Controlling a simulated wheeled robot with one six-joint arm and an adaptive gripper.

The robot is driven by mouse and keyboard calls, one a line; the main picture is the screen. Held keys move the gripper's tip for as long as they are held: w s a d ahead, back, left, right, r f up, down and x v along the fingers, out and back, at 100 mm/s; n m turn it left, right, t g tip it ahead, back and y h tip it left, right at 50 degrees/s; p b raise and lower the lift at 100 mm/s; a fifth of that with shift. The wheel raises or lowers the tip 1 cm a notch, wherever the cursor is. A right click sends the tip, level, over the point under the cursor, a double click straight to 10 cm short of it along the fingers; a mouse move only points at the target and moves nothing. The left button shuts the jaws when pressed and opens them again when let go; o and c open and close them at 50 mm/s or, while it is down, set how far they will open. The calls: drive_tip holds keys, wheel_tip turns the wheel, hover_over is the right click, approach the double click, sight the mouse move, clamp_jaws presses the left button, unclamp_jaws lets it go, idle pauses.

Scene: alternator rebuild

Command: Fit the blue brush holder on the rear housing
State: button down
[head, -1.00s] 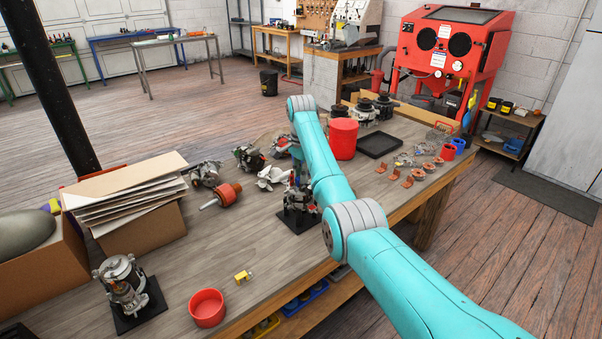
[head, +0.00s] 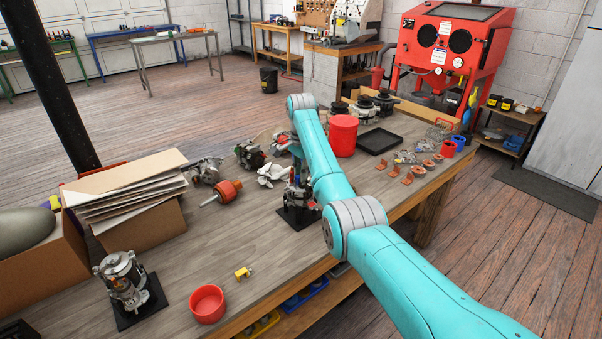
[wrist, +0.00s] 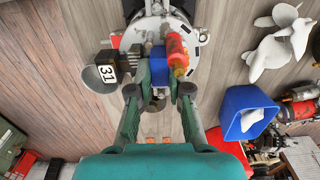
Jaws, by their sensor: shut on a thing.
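The blue brush holder (wrist: 157,70) is between the fingertips of my gripper (wrist: 160,90) in the wrist view. The gripper is shut on it. The holder is right at the edge of the silver rear housing (wrist: 190,22); I cannot tell whether they touch or whether it is seated. A red and yellow cylindrical part (wrist: 176,52) lies beside the holder and hides some of it. In the head view the housing is on a black base (head: 298,219) on the bench, with my gripper (head: 298,178) just above it, partly hidden by my arm.
White fan-like parts (wrist: 282,42) and a blue container (wrist: 241,112) are to the right in the wrist view. A dark part tagged 31 (wrist: 107,72) is left of the holder. In the head view, a red tub (head: 207,304) and a yellow part (head: 243,272) are nearer, with bare bench around them.

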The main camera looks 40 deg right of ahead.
drive_tip(key=c, duration=1)
unclamp_jaws()
drive_tip(key=shift+f, duration=0.1)
drive_tip(key=shift+r, duration=3.8)
